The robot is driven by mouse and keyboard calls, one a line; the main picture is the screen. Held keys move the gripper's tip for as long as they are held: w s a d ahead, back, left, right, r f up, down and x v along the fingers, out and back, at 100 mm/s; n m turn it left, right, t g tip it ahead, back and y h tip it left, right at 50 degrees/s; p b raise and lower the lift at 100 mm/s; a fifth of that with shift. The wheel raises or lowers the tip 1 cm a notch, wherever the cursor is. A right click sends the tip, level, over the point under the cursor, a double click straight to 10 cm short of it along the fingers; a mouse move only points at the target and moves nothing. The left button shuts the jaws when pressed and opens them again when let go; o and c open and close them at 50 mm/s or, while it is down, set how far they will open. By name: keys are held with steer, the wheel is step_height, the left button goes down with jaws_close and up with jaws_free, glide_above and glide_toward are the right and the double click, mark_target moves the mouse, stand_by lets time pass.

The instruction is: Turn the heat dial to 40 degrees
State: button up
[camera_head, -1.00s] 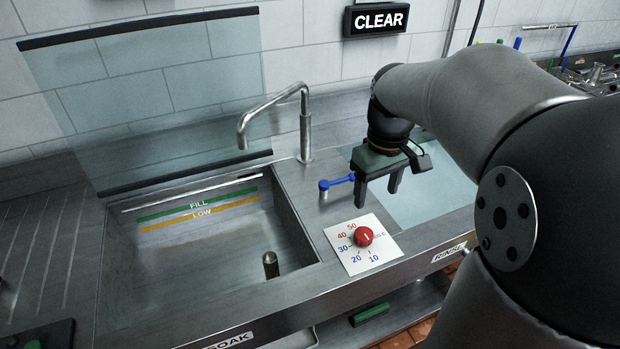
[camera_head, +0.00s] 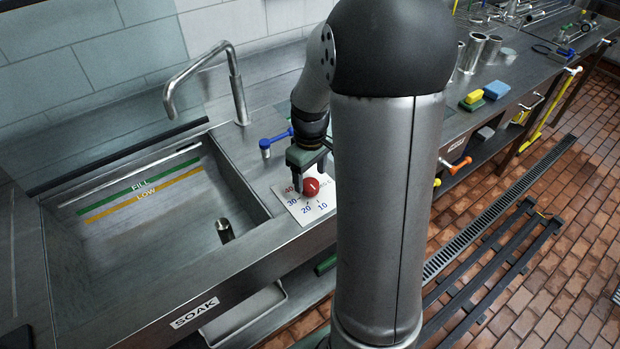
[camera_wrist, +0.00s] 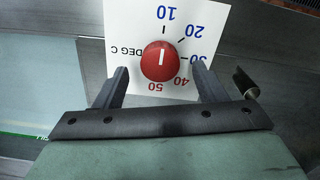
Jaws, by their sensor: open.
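The heat dial is a red round knob (camera_head: 311,187) on a white square plate (camera_head: 296,211) with numbers from 10 to 50, set in the steel counter. In the wrist view the red knob (camera_wrist: 160,61) has a white line that runs toward the 10 side; its exact reading is hard to tell. My gripper (camera_head: 310,179) is open and points down at the knob. In the wrist view its fingers (camera_wrist: 161,72) stand on either side of the knob's near part, with gaps on both sides. I cannot tell whether the fingertips reach down to its height.
A blue-handled valve (camera_head: 274,141) stands just behind the dial, close to my gripper. A steel faucet (camera_head: 238,88) rises behind the SOAK sink (camera_head: 165,235), which lies left of the dial.

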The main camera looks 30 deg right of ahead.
mark_target(310, 188)
steer(key=shift+f, duration=1.35)
steer(key=c, duration=1)
steer(key=shift+o, duration=0.2)
